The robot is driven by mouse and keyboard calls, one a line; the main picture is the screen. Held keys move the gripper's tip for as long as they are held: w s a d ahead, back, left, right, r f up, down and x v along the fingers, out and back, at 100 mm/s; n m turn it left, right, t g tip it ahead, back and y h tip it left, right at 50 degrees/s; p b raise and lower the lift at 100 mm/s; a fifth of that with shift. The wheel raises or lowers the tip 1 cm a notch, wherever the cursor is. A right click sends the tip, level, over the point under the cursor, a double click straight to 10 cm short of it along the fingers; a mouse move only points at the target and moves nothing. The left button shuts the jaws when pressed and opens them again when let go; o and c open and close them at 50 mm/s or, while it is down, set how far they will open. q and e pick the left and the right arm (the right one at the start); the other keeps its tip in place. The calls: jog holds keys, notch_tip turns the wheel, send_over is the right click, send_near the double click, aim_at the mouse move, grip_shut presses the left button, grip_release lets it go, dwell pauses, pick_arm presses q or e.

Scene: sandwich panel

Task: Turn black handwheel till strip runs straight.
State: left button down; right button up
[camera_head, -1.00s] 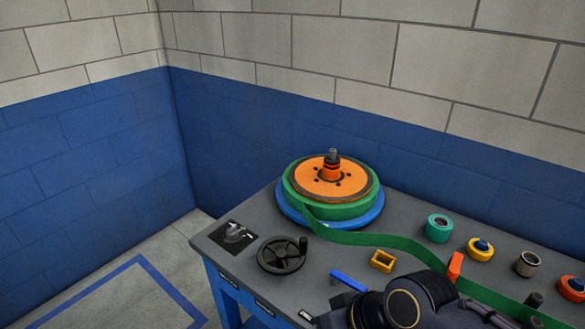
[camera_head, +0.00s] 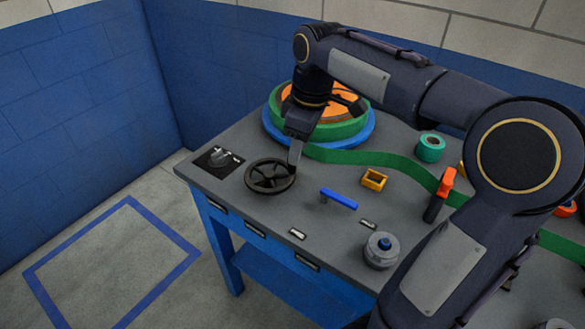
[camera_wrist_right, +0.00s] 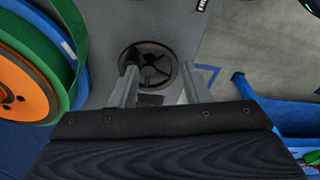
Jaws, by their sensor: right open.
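The black handwheel (camera_head: 257,185) lies flat near the left front of the grey bench top. It also shows between my fingers in the right wrist view (camera_wrist_right: 148,50). My right gripper (camera_head: 294,160) is open, fingers pointing down at the wheel's right rim; I cannot tell whether they touch it. The crank knob is not clearly visible, near or behind the fingers. The green strip (camera_head: 360,157) leaves the green and orange reel (camera_head: 345,130) and runs right in a wavy curve past the orange lever (camera_head: 446,181). My left gripper is not in view.
A black dial plate (camera_head: 218,160) sits left of the handwheel. A blue lever (camera_head: 338,198), a yellow block (camera_head: 374,180) and a grey knob (camera_head: 381,252) stand to its right. A teal roller (camera_head: 430,148) stands behind the strip. My right arm hides part of the bench's right side.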

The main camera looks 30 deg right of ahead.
aim_at(269, 172)
jog(key=w, duration=0.2)
jog(key=w+d+f+n, duration=0.1)
jog(key=w+f+n+g+h+b, duration=0.1)
jog(key=w, duration=0.1)
jog(key=shift+w+d, duration=0.35)
jog(key=shift+w+f, duration=0.15)
jog(key=shift+f, duration=0.1)
notch_tip(269, 172, down, 7)
jog(key=shift+f+b, duration=0.15)
jog(key=shift+b, duration=0.7)
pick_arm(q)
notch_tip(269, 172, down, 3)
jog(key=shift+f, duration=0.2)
pick_arm(e)
grip_shut()
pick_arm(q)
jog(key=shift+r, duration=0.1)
